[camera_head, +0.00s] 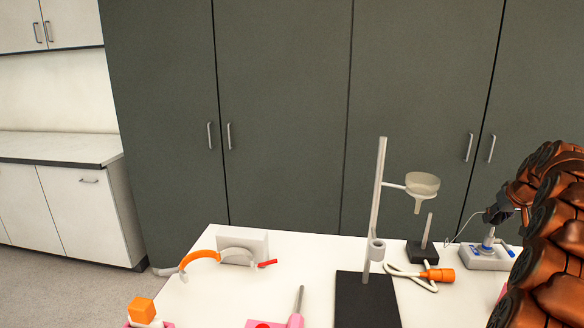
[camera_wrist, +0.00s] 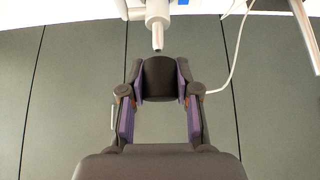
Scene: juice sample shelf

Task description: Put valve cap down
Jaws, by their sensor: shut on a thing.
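In the wrist view my gripper (camera_wrist: 160,85) is shut on a dark grey cylindrical piece, which I take for the valve cap (camera_wrist: 159,78). The cap sits between the two purple-padded fingers. The cap is not clear there.
The white table (camera_head: 225,300) carries a stand (camera_head: 380,190) with a funnel (camera_head: 423,184), a small black-based post (camera_head: 424,252), an orange-ended cable (camera_head: 438,275), a headband-like orange item (camera_head: 200,256) and a black plate (camera_head: 362,303). Dark cabinets (camera_head: 280,110) stand behind.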

